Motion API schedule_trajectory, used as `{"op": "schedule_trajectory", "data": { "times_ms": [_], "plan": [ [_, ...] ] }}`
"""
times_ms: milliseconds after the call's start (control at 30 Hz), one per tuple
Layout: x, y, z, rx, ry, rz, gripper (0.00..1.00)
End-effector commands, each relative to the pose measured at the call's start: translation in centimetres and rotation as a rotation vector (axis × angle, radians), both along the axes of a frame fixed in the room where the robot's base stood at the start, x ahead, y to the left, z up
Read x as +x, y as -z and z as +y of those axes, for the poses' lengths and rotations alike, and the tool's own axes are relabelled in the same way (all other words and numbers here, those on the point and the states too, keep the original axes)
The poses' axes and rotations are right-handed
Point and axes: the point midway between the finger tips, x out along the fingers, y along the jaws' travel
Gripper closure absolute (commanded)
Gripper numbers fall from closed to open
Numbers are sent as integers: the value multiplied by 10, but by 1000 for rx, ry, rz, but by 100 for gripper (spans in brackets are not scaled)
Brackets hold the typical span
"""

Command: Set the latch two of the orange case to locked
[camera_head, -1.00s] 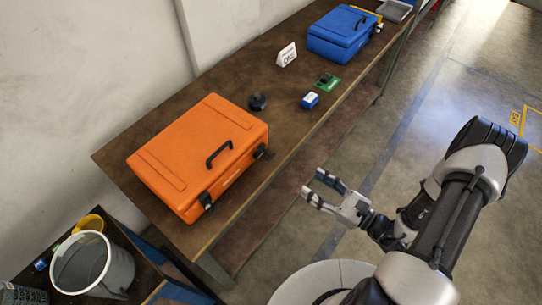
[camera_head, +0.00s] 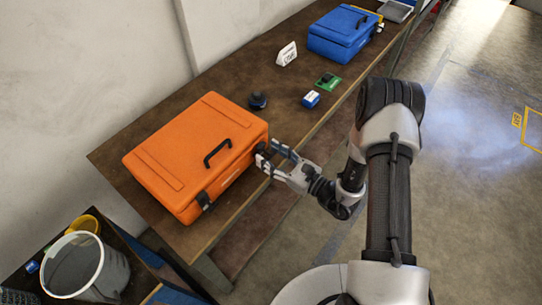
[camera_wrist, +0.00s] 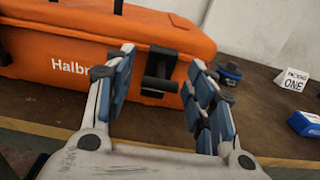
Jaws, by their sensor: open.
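The orange case (camera_head: 195,155) lies closed on the brown workbench, with two black latches on its front side. One latch (camera_head: 204,200) is at the near left end. The other latch (camera_head: 260,152) is at the right end, right at my gripper (camera_head: 268,155). In the wrist view this right-end latch (camera_wrist: 158,78) shows between my gripper's (camera_wrist: 160,62) open fingers, its black tab sticking out from the orange case (camera_wrist: 60,50). I cannot tell whether the fingers touch it. No label shows which latch is number two.
On the workbench (camera_head: 120,140) stand a blue case (camera_head: 345,35), a white sign (camera_head: 286,54), a dark round object (camera_head: 258,100), a blue box (camera_head: 311,99) and a green board (camera_head: 327,82). A grey bucket (camera_head: 85,268) is at the lower left.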

Motion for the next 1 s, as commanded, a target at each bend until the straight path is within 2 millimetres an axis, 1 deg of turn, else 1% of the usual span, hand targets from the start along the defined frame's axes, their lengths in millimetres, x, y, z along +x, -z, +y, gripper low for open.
{"op": "schedule_trajectory", "data": {
  "times_ms": [300, 1000],
  "plan": [
    [2, 0, 2, 0, 1, 0, 50],
    [1, 0, 2, 0, 0, 0, 97]
  ]
}}
